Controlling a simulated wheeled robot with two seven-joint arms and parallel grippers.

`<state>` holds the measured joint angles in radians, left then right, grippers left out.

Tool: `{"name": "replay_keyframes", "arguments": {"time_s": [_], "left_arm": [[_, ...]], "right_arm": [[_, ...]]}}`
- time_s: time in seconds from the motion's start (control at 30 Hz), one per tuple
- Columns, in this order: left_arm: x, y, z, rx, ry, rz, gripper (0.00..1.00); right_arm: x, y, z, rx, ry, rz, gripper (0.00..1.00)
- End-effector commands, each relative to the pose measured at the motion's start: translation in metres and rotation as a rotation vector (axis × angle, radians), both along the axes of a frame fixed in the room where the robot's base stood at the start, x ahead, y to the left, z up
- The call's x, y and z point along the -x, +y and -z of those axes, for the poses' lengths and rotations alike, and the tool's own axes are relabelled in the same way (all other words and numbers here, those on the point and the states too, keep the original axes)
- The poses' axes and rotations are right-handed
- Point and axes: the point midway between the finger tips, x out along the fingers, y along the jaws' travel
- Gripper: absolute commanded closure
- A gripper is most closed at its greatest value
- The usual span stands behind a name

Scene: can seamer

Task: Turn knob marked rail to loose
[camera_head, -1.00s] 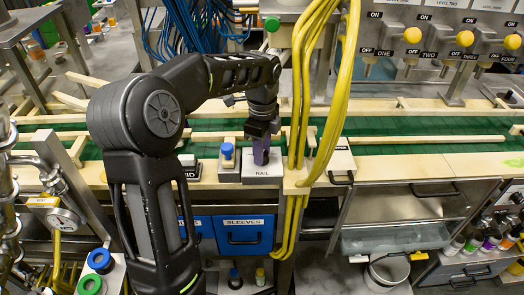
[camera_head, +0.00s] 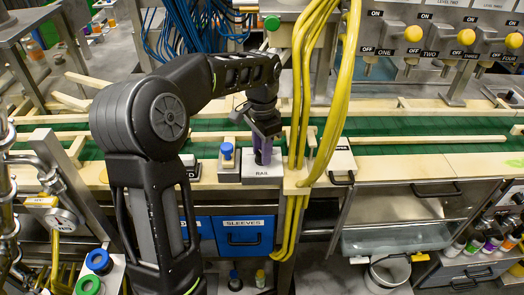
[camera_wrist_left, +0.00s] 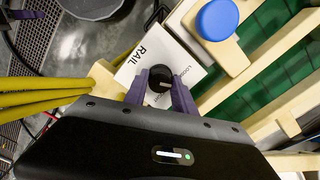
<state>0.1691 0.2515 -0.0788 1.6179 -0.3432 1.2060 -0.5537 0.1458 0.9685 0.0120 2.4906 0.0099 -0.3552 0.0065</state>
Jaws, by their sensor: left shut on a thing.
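The knob marked RAIL is a small black knob (camera_wrist_left: 160,78) on a white plate (camera_wrist_left: 150,50) lettered RAIL, with part of a second word reading "LOOS" at its edge. In the head view the same plate (camera_head: 262,171) sits at the table's front edge and the gripper hides most of the knob. My left gripper (camera_head: 263,150) reaches down onto it. In the left wrist view its purple fingers (camera_wrist_left: 160,88) stand on either side of the knob and are shut on it. A pale mark shows on the knob's top. My right gripper is not in view.
A blue knob (camera_head: 227,152) stands just left of the rail plate. Yellow hoses (camera_head: 305,110) hang close on its right. A green conveyor (camera_head: 390,129) with wooden rails runs behind. Blue drawers, one labelled SLEEVES (camera_head: 243,230), are below.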

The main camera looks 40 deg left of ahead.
Motion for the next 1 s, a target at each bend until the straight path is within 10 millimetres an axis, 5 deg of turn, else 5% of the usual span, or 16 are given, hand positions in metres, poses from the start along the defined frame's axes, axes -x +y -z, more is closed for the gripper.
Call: {"name": "replay_keyframes", "arguments": {"time_s": [0.4,0.97,1.0], "left_arm": [[-0.0002,0.0004,-0.0005,-0.001,-0.001,-0.261,1.00],[-0.0003,0.0004,-0.0006,0.000,-0.002,-0.304,1.00],[-0.0003,0.0004,-0.0006,0.000,-0.002,-0.304,0.67]], "right_arm": [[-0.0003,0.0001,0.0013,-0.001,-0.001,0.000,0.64],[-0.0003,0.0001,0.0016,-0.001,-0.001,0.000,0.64],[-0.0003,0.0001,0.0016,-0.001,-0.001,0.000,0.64]]}}
